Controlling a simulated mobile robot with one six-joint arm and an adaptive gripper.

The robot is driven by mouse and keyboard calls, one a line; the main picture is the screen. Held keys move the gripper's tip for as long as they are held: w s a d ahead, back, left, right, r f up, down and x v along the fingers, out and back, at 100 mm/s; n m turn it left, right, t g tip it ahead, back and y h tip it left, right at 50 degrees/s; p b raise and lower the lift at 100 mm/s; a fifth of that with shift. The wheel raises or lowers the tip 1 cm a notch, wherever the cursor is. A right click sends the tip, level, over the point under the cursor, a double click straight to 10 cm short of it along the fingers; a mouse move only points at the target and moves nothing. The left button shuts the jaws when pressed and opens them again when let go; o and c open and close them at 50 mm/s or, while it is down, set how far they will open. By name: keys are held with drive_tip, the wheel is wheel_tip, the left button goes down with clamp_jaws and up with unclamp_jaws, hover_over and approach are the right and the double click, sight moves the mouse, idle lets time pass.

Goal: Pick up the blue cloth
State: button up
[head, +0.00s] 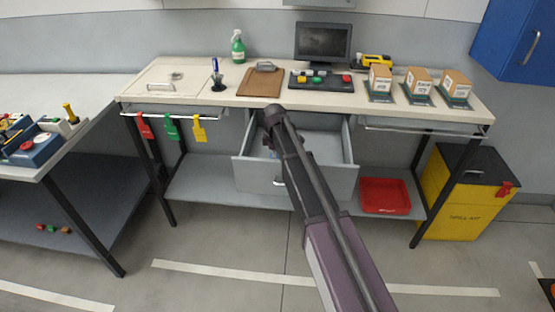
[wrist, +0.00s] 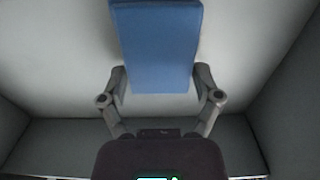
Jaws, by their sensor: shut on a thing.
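The blue cloth (wrist: 158,45) looks like a flat, folded rectangle in the wrist view, inside the pale drawer. My gripper (wrist: 160,82) has one finger against each side of the cloth's near end and is shut on it. In the head view the open drawer (head: 330,150) sticks out under the middle of the workbench. My arm crosses in front of the drawer there and hides most of the cloth and the gripper. I cannot tell whether the cloth is clear of the drawer floor.
The drawer walls stand close around my gripper. The workbench (head: 215,97) carries a clipboard (head: 260,80), a spray bottle (head: 238,46), a monitor (head: 323,42) and small boxes. A red tray (head: 385,196) sits on the lower shelf, and a yellow bin (head: 462,200) stands at right.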

drive_tip(key=shift+r, duration=0.2)
wheel_tip(320, 180, up, 10)
drive_tip(key=p, duration=1)
drive_tip(key=shift+f, duration=0.2)
drive_tip(key=shift+r, duration=0.1)
idle(0.3)
